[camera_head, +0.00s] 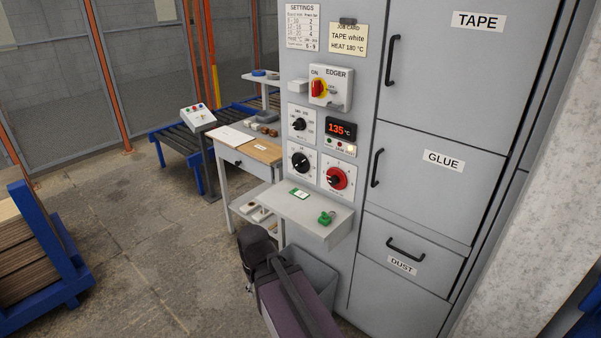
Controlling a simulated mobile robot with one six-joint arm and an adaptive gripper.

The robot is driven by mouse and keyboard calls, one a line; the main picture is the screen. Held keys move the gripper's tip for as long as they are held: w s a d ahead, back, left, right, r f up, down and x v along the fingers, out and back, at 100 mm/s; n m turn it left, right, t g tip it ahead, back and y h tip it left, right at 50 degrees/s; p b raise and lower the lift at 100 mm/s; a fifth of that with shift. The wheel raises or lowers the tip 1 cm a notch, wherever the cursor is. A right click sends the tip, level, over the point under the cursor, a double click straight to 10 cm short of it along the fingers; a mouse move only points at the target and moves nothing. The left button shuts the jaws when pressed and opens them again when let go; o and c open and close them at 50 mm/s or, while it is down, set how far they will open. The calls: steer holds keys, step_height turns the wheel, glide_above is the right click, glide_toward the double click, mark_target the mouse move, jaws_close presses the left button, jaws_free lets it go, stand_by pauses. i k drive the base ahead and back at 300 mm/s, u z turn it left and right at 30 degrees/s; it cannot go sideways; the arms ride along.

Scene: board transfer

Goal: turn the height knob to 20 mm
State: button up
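The edger's control panel stands in the middle of the camera_head view. My gripper (249,278) is dark and small at lower middle, below and left of the panel, apart from all knobs. Its fingers are not clear.
A grey shelf (290,214) with a green object (326,218) juts out below the knobs. A side table (230,158) stands left.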

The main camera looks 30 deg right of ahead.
mark_target(299, 163)
steer(key=u, duration=0.3)
steer(key=i, duration=1.25)
steer(key=z, duration=0.3)
